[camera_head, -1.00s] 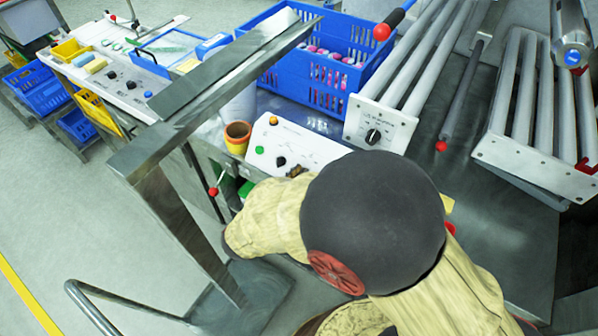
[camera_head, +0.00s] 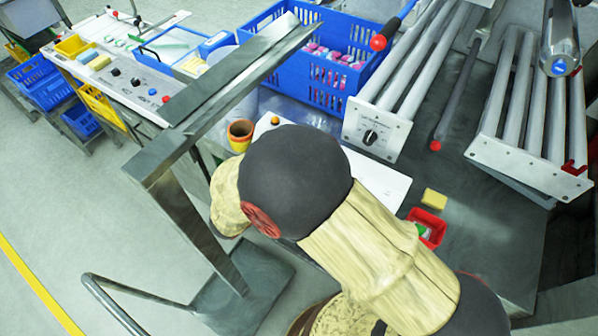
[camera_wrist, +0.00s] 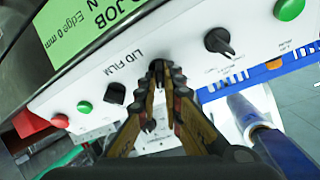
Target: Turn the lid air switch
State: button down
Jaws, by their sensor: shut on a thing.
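In the wrist view my gripper (camera_wrist: 160,72) is shut at the white control panel (camera_wrist: 190,50), its dark ridged fingertips close together. The lid air switch is mostly hidden between the fingertips; I cannot tell its angle. A black knob (camera_wrist: 115,93) beside the printed words LID FILM is left of the fingers. Another black knob (camera_wrist: 218,40) with a pointer is to the right. In the head view my arm covers the gripper and much of the white panel (camera_head: 385,183).
In the head view, an orange pot (camera_head: 240,138), a blue crate (camera_head: 325,98), a roller frame's knob plate (camera_head: 372,130), a yellow block (camera_head: 434,199) and a red bin (camera_head: 427,222) surround the arm.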

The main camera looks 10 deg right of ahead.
jog(key=shift+d+f+m, duration=0.1)
jog(key=shift+m, duration=0.2)
jog(key=c, duration=2)
grip_release()
jog(key=shift+o, duration=0.4)
jog(key=v, duration=1.2)
jog(key=shift+w, duration=0.1)
